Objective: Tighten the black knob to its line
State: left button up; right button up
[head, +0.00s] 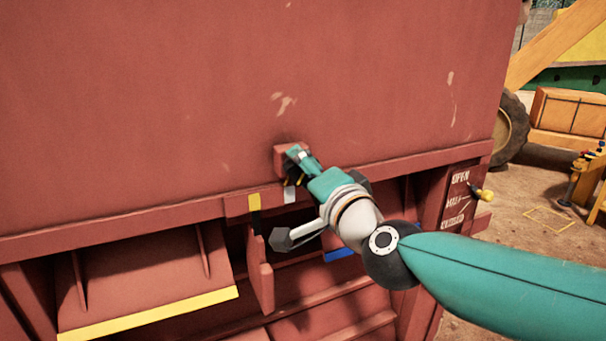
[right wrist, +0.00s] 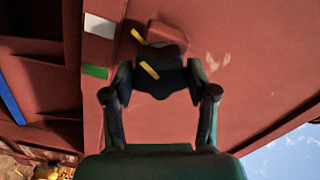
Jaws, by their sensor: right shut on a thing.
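The black knob (right wrist: 168,82) has a lobed rim and a yellow line (right wrist: 149,70) on its face. It sits in front of a red block (right wrist: 160,33) that bears another yellow mark (right wrist: 138,37). In the right wrist view the two marks slant alike, with a gap between them and a sideways offset. My right gripper (right wrist: 160,80) is shut on the knob, one finger at each side. In the head view my right gripper (head: 298,160) is against the red block (head: 281,158) and hides most of the knob. My left gripper is not in view.
A red ledge (head: 120,223) runs below the block, with yellow and white tags (head: 289,194) on it. Open bays lie underneath. A panel lettered OPEN, HALF, CLOSED (head: 456,203) has a yellow-knobbed lever (head: 484,194). Sandy ground with a yellow outline (head: 549,219) lies at right.

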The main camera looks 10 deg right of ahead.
jog(key=shift+f, duration=0.2)
jog(key=o, duration=0.9)
jog(key=shift+o, duration=1.3)
jog(key=shift+r, duration=0.1)
jog(key=s+d, duration=0.2)
jog(key=s, duration=0.9)
jog(key=shift+s+d, duration=0.2)
jog(key=shift+s, duration=0.15)
